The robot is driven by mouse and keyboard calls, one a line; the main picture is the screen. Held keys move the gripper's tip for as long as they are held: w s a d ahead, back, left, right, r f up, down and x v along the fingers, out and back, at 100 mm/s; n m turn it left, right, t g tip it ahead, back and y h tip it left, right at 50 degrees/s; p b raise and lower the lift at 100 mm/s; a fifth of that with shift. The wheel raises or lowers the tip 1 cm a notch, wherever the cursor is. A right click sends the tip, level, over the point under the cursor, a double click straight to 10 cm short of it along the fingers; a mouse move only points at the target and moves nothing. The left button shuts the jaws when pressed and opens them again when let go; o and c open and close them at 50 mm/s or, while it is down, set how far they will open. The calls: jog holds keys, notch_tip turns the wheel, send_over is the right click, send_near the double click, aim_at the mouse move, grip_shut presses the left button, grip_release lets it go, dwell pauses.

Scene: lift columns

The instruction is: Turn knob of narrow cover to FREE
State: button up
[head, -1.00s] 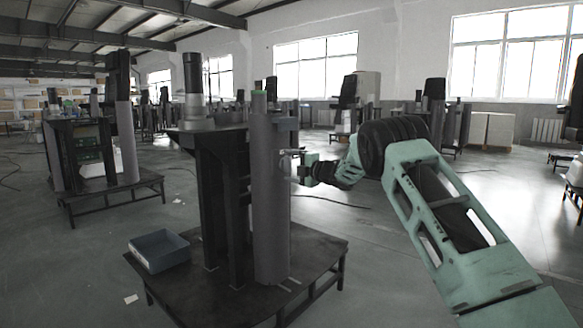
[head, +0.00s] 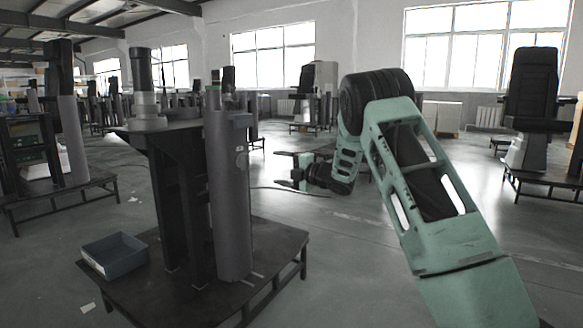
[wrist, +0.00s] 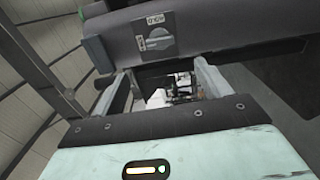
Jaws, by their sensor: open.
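The narrow cover (head: 228,200) is a tall grey rounded column, upright on a dark stand. In the wrist view its grey side (wrist: 215,35) crosses the top of the picture. On it is a light grey knob (wrist: 158,40) on a square plate, with a small label (wrist: 153,19) above; the lettering is too small to read. My gripper (head: 287,171) is to the right of the cover, apart from it. In the wrist view my gripper (wrist: 163,72) has its two fingers spread and empty, with the knob beyond the fingertips, not touched.
The dark stand (head: 275,250) has a low platform with a blue-grey bin (head: 115,257) at its left. A dark cylinder (head: 143,75) stands on top of the frame beside the cover. Other similar columns and a seat (head: 532,90) stand farther back. Floor right of the stand is free.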

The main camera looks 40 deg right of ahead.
jog(key=shift+v, duration=1.9)
